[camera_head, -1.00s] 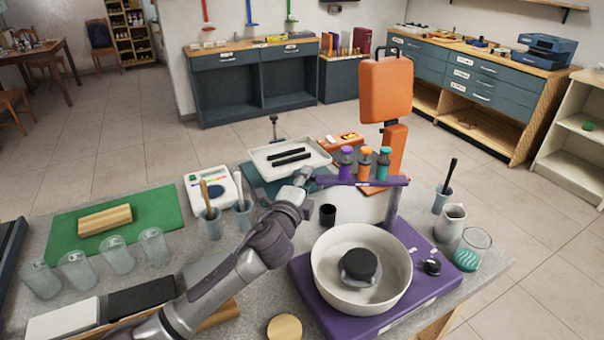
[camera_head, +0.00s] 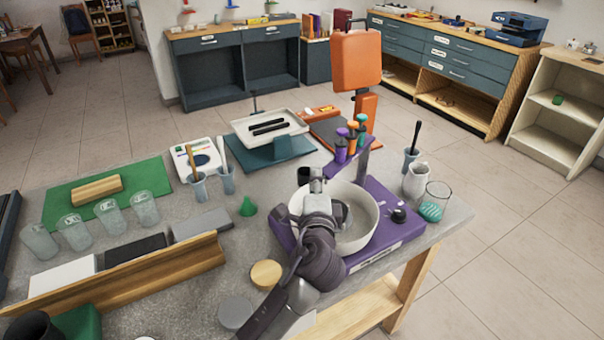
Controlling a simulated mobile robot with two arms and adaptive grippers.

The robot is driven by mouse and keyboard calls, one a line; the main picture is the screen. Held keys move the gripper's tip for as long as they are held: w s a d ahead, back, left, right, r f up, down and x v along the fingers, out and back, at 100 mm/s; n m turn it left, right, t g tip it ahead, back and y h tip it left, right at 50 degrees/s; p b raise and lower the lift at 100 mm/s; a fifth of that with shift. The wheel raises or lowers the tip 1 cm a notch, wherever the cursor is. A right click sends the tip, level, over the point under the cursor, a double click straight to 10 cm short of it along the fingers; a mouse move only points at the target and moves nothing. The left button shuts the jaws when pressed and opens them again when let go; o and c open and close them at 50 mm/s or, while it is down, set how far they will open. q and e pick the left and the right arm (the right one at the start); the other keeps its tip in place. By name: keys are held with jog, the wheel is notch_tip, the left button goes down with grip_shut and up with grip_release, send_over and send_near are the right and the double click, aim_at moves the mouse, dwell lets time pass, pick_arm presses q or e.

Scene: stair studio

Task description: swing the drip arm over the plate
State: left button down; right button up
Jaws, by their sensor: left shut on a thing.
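The drip arm (camera_head: 356,163) is a purple bar on a post at the back of a purple base (camera_head: 385,250). It carries bottles with purple, orange and teal caps (camera_head: 352,135). It now slants toward me, above the back part of a white round basin (camera_head: 368,222). My left gripper (camera_head: 317,182) is shut at the bar's near end, above the basin's left side; its fingers and wrist hide the contact. The dark plate inside the basin is mostly hidden behind my gripper. My right gripper is not in view.
A black knob (camera_head: 398,215) sits on the base's right. A wooden rail (camera_head: 130,275) lies front left.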

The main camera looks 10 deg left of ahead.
aim_at(329, 180)
pick_arm(q)
jog(key=d, duration=0.1)
jog(key=s+d, duration=0.1)
jog(key=d, duration=0.1)
jog(key=shift+s, duration=0.2)
jog(key=shift+f, duration=0.1)
jog(key=shift+d, duration=0.1)
jog(key=c, duration=1.2)
grip_release()
jog(key=shift+d, duration=0.1)
jog(key=shift+c, duration=0.2)
jog(key=shift+o, duration=1.4)
jog(key=shift+d, duration=0.15)
jog(key=shift+s+a, duration=0.1)
jog(key=shift+a, duration=0.1)
jog(key=s+d, duration=0.1)
jog(key=s, duration=1)
jog(key=shift+s+d, duration=0.3)
jog(key=shift+s, duration=0.1)
